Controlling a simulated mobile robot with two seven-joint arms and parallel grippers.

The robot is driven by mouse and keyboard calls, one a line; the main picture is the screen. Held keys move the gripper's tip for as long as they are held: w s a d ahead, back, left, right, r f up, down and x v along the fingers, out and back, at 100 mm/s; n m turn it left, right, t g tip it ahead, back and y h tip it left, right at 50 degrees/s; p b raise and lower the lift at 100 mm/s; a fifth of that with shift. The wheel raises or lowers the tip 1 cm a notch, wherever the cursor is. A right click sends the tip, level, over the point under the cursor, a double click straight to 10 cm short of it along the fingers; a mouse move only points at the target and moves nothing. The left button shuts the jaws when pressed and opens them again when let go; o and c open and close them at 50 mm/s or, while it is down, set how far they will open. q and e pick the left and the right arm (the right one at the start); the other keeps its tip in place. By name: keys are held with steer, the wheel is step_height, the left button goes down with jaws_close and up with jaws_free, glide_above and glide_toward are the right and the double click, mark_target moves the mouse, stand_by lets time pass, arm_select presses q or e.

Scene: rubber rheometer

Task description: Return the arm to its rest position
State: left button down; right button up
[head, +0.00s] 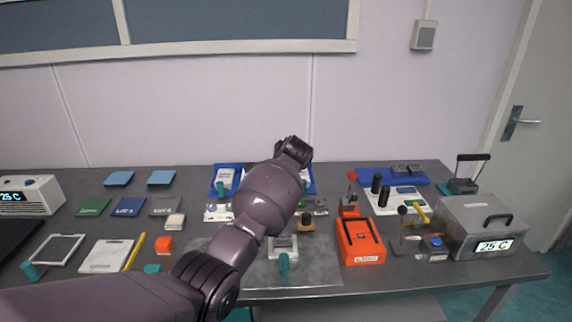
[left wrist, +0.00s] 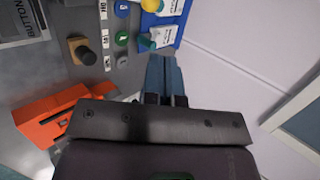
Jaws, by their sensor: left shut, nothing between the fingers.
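My left arm (head: 265,200) comes in from the lower left of the head view and reaches across the middle of the bench, its far end raised over the back. My left gripper (left wrist: 164,62) shows in the left wrist view with its two blue-grey fingers together and nothing between them. In the head view I cannot make out its fingers. In the wrist view the fingers point toward a blue tray (left wrist: 181,14) with white labelled packs. My right gripper is in neither view.
An orange box (head: 361,241) and a metal box with a 25 C display (head: 480,226) stand right of the arm. A white frame (head: 58,249), a white board (head: 106,256) and a yellow stick (head: 134,251) lie at the left. The wall (head: 180,110) rises behind the bench.

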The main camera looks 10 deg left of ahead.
arm_select(q)
steer(key=w+d+r+n+t+h, duration=0.1)
steer(key=d+r+n+t+h, duration=0.4)
steer(key=r, duration=0.4)
steer(key=s+a+f+n, duration=0.2)
steer(key=s+a+f, duration=0.2)
steer(key=s+f, duration=0.8)
steer(key=s+a+f+n+g+b, duration=0.1)
steer(key=s+a+f+n, duration=0.2)
steer(key=s+f, duration=0.9)
steer(key=s+a+f+n+b, duration=0.1)
steer(key=s+a+f, duration=0.5)
steer(key=s, duration=1.8)
step_height(320, 180, down, 6)
steer(key=shift+a+f+n, duration=0.1)
steer(key=shift+a+n, duration=0.2)
steer(key=shift+n, duration=0.6)
steer(key=shift+s, duration=0.1)
